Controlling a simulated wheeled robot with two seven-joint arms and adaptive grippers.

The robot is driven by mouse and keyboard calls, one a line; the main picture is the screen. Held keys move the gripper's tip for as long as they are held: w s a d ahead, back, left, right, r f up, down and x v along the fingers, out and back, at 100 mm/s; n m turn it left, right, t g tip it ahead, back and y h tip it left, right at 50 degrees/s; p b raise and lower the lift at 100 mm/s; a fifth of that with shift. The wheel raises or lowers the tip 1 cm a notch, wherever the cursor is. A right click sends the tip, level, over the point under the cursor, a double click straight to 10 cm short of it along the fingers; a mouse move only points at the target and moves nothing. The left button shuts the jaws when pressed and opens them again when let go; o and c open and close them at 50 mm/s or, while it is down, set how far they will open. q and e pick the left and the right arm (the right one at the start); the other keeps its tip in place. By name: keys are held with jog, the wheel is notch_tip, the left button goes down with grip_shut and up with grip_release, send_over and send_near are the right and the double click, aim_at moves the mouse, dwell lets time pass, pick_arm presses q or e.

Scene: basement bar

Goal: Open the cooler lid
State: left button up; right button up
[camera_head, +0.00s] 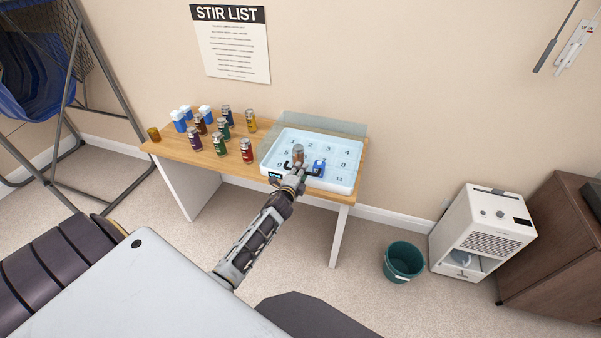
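The cooler (265,157) is a shallow white box with numbered spots inside, at the right end of a wooden table. Its clear lid (335,124) stands raised along the back edge, so the inside shows from above. A brownish can (298,152) and a blue-and-white carton (319,168) are at the cooler's front part. My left gripper (297,168) is over the front edge, close to the can, with its dark fingers spread apart. It is small here, and I cannot tell whether it touches the can. My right gripper is not in view.
Several cans and cartons stand on the table's (173,150) left half, including a red can (246,151) near the cooler. A green bin (403,262) and a white appliance (480,233) stand on the floor at right. The carpet before the table is clear.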

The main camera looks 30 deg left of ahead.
pick_arm(q)
jog(key=shift+w+a, duration=0.1)
jog(key=shift+w, duration=0.15)
grip_shut()
dwell(0.3)
